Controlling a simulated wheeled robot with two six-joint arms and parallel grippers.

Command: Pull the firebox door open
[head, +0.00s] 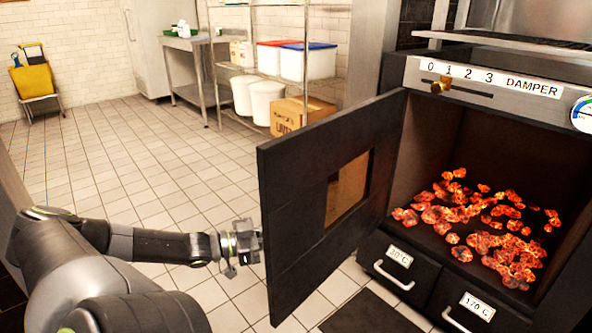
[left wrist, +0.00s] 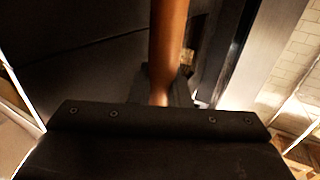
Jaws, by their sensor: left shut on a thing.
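The black firebox door (head: 300,215) stands swung wide open, with a small window in it, and glowing coals (head: 470,220) show in the firebox. My left gripper (head: 250,242) is at the door's free edge on its outer side, its fingertips hidden behind the door. In the left wrist view a copper-brown bar handle (left wrist: 167,45) runs down between the jaws of my left gripper (left wrist: 165,92), which is shut on it. The dark door face (left wrist: 80,60) shows beside the handle. My right gripper is not in view.
Two drawers (head: 385,272) with temperature labels sit below the firebox, and a damper slider (head: 440,86) is above it. A wire shelf with tubs (head: 307,62) and a cardboard box (head: 300,113) stands behind the door. The tiled floor (head: 120,160) at left is clear.

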